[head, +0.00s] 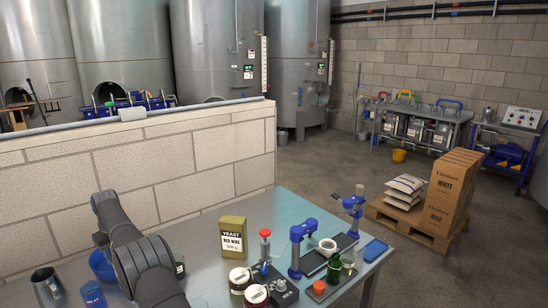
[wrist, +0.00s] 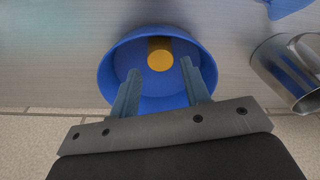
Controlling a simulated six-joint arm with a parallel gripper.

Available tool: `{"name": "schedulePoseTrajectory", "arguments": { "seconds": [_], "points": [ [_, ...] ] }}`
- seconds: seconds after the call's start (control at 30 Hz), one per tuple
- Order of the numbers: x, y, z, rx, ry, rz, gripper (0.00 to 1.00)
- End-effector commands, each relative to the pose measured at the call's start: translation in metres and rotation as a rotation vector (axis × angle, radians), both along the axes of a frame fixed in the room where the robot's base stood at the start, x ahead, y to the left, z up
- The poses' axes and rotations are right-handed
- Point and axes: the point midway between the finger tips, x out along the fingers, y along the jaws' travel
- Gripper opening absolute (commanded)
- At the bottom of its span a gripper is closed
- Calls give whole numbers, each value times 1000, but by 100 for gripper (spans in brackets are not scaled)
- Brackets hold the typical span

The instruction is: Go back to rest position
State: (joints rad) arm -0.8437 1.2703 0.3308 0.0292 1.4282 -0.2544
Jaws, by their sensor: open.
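My gripper (wrist: 160,68) is open, its two fingers apart over a blue bowl (wrist: 112,60) in the wrist view. A small cork-like piece (wrist: 160,60) with an orange-tan round end and a darker side lies in the bowl, seen between the fingertips and not gripped. In the head view the blue bowl (head: 101,266) stands on the metal table (head: 205,270), partly covered by my arm. My gripper's fingers cannot be made out in the head view.
A metal jug (wrist: 287,72) stands right of the bowl in the wrist view. A blue container (head: 92,294), a yeast box (head: 233,237), two jars and blue bench tools stand on the table. A block wall (head: 150,190) runs along its back.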

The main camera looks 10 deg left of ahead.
Motion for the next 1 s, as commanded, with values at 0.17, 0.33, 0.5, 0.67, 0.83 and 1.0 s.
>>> {"name": "schedulePoseTrajectory", "arguments": {
  "seconds": [0.17,0.33,0.5,0.67,0.83,1.0],
  "points": [
    [1,3,-33,-1,2,0,43],
    [2,4,-53,-1,0,0,43],
    [2,5,-49,1,0,0,43],
    [2,4,-48,0,0,0,43],
    [2,4,-48,0,0,0,43],
    [2,5,-53,2,-1,0,43]
  ]
}}
